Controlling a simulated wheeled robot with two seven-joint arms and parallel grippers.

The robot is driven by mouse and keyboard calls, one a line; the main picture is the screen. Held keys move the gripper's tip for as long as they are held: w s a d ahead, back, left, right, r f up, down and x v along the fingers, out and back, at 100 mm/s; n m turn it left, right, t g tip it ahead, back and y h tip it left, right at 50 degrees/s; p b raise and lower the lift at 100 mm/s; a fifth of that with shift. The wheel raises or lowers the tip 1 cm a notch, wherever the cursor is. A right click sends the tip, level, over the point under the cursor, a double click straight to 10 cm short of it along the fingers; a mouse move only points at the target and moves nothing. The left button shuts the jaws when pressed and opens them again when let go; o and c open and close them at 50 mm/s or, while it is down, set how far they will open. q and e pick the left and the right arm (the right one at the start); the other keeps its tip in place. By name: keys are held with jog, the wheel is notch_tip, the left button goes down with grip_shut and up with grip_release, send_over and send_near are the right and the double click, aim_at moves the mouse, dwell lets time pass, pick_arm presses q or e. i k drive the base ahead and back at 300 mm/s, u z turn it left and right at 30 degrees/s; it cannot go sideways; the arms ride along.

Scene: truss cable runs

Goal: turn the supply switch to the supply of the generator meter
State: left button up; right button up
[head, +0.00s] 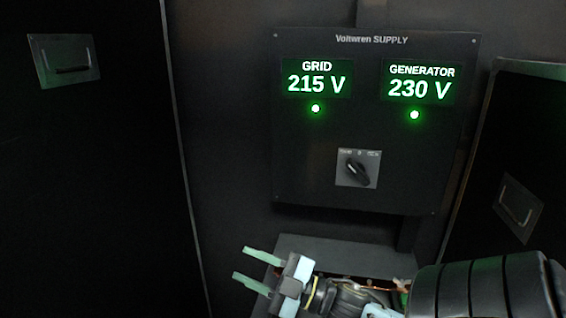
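The supply switch (357,170) is a black rotary knob on a small grey plate, low on the dark supply panel. Its handle slants from upper left to lower right. The small labels above it are too small to read surely. The generator meter (419,88) at the panel's upper right reads 230 V, with a green lamp lit below it. The grid meter (317,83) at the upper left reads 215 V, also with a lit green lamp. My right gripper (242,263) is open and empty, below and left of the switch, its pale green fingers pointing left. My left gripper is out of view.
Dark cabinets with handle plates stand at the left (64,60) and right (518,206). A grey box or ledge (330,250) lies under the panel, partly hidden behind my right arm. The space directly before the switch looks clear.

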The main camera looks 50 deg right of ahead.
aim_at(357, 170)
jog(key=z, duration=0.5)
jog(key=i, duration=1.25)
jog(key=z, duration=1.55)
jog(key=i, duration=0.4)
jog(key=z, duration=0.3)
